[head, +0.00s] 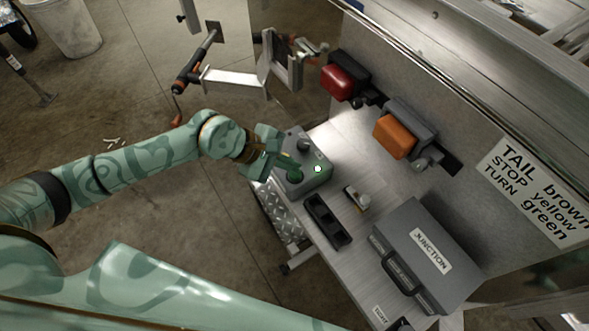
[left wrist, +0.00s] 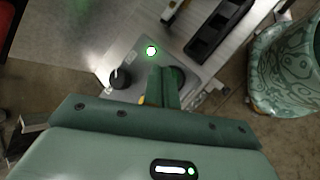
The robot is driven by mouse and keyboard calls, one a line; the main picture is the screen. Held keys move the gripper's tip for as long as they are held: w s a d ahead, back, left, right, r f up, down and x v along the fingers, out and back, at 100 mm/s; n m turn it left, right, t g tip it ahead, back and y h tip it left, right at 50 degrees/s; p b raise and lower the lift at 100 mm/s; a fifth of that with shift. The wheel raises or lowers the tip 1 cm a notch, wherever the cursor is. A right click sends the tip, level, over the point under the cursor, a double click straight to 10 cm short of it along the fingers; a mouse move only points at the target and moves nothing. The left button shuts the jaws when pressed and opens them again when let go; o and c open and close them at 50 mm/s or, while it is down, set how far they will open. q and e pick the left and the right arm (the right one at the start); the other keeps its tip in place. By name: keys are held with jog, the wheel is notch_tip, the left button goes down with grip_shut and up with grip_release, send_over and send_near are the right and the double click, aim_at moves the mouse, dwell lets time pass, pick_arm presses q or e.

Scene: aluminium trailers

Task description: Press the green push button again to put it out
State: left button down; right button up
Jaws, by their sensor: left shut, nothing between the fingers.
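A grey control box (head: 318,181) stands on the bench in the head view, and it also shows in the left wrist view (left wrist: 131,53). It has a black knob (left wrist: 120,78) and a small lamp (left wrist: 151,51) glowing white with a green rim; the lamp also shows in the head view (head: 318,169). The green push button (left wrist: 178,75) sits right beside my finger tips, partly hidden by them. My left gripper (head: 288,169) is shut and empty, its tips over the box at the button. I cannot tell whether they touch it. My right gripper is not in view.
A black tray (head: 328,222) and a grey junction case (head: 428,256) stand further along the bench. A red lamp (head: 338,82) and an orange lamp (head: 394,137) are on the upright panel behind. A bracket with a clamp (head: 235,78) stands beyond the arm.

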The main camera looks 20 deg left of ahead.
pick_arm(q)
jog(key=shift+r, duration=0.2)
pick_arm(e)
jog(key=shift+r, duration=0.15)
